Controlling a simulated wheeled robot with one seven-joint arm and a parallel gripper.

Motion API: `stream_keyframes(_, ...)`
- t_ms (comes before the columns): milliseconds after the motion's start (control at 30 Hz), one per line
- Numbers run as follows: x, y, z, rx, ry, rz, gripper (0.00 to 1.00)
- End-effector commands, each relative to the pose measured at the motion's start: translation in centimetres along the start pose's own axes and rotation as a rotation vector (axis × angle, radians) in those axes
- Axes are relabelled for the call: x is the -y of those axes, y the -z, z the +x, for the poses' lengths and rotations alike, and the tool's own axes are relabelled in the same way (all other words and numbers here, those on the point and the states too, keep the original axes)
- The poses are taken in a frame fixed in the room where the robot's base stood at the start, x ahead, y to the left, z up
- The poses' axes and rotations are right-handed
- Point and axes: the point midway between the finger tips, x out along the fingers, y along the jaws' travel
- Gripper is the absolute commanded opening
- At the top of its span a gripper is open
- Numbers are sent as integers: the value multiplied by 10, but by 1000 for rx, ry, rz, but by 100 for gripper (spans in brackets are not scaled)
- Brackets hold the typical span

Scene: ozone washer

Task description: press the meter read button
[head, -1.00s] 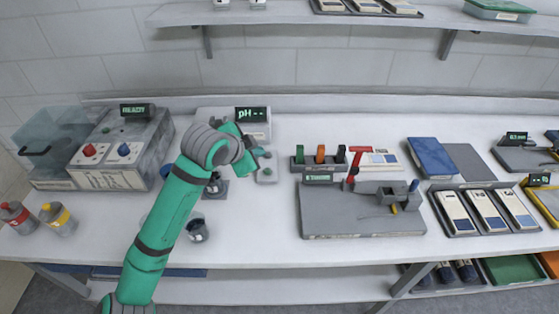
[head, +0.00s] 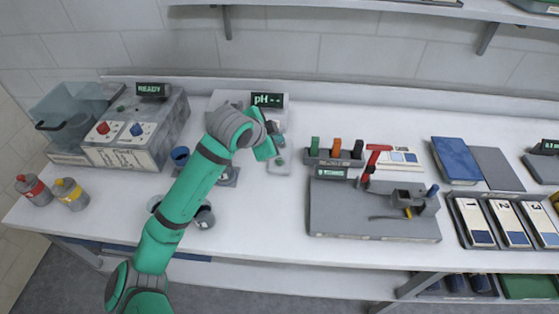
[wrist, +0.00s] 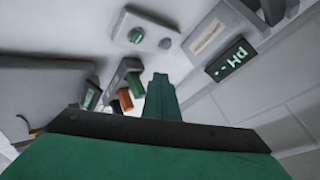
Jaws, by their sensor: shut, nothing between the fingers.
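The meter shows a dark display reading "pH --" (head: 267,100) at the back of the bench. The display also shows in the wrist view (wrist: 232,60). A small pale box (head: 279,168) lies in front of the meter. It carries a green button (wrist: 136,35) and a grey button (wrist: 165,44); I cannot read which is the read button. My gripper (head: 266,148) is shut and empty, just left of and near the small box in the head view. In the wrist view its green fingers (wrist: 161,85) appear apart from the buttons. Contact cannot be judged.
A rack with green, orange and black pieces (head: 335,162) and a grey block with a red-handled tool stand to the right. A machine with red and blue knobs (head: 122,140) stands left. Numbered trays lie far right.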

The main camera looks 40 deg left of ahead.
Motion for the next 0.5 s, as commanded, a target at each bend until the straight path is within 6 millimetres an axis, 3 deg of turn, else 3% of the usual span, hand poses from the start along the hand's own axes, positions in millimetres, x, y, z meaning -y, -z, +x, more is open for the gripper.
stream_keyframes(500,-29,-30,40,-1,0,-3,0)
